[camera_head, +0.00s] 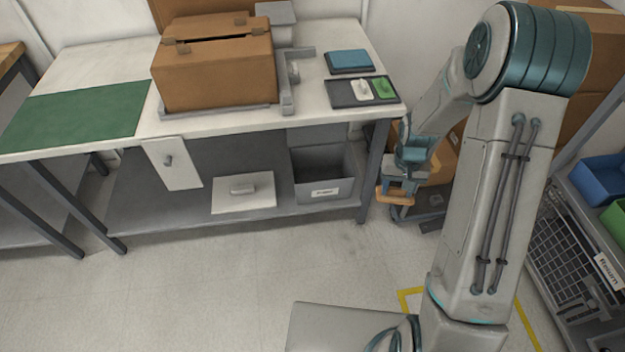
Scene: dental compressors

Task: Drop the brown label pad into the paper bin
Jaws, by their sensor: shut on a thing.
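My gripper (396,188) hangs to the right of the workbench, near its right front leg. It is shut on a small orange-brown piece, which looks like the brown label pad (397,197); the fingers hide part of it. A grey open-topped bin (335,186) with a white label stands on the bench's lower shelf, to the left of my gripper. Its label is too small to read surely, but it looks like the paper bin. The pad is apart from the bin, with the bench leg between them in the picture.
The workbench (225,122) carries a cardboard box (215,75), a green mat (75,113), a blue pad (349,60) and a dark tray (343,97). Its top overhangs the bin. A grey bench leg (375,165) stands beside the bin. The floor in front is clear.

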